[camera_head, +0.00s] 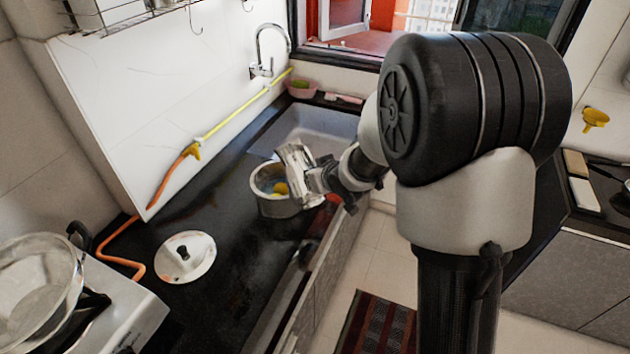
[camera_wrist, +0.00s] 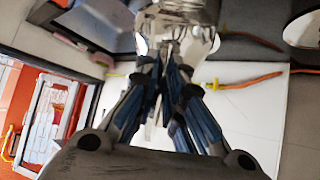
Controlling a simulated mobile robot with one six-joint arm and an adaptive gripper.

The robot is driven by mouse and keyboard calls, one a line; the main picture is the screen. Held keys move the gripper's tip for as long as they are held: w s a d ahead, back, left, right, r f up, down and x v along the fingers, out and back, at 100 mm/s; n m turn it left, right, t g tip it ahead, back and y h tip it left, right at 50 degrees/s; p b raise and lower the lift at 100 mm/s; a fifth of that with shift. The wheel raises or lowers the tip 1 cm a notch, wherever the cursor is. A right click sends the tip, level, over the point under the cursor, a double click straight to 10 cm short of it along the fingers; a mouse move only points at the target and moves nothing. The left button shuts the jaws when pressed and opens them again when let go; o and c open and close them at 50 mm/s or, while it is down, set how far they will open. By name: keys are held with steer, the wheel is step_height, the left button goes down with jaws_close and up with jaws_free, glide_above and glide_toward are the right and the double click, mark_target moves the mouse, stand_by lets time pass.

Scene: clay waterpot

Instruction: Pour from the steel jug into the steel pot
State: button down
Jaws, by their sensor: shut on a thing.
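The steel jug (camera_head: 295,158) is a shiny metal vessel, tilted over the right side of the steel pot's rim. The steel pot (camera_head: 279,207) stands upright and open on the dark counter, with yellow pieces (camera_head: 281,188) inside. My gripper (camera_head: 315,179) is shut on the jug from the right. In the wrist view, the fingers of my gripper (camera_wrist: 165,75) close on the shiny jug (camera_wrist: 180,12) at the top edge. The jug's mouth and contents are not clear, and I cannot see a stream.
A white lid (camera_head: 200,248) with a dark knob lies on the counter left of the pot. A sink (camera_head: 318,124) with a tap (camera_head: 262,66) lies behind. A stove (camera_head: 120,310) with a large steel pan (camera_head: 35,285) stands at the front left. An orange hose (camera_head: 122,250) runs along the wall.

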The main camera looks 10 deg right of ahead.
steer(key=shift+f+t+b, duration=0.15)
steer(key=shift+t+b, duration=0.15)
steer(key=shift+b, duration=0.2)
steer(key=t+b, duration=0.1)
steer(key=b, duration=0.1)
steer(key=shift+y+b, duration=0.3)
steer(key=shift+b, duration=0.1)
steer(key=shift+w+r+t+b, duration=0.15)
steer(key=shift+r+t+b, duration=0.25)
steer(key=shift+b, duration=0.55)
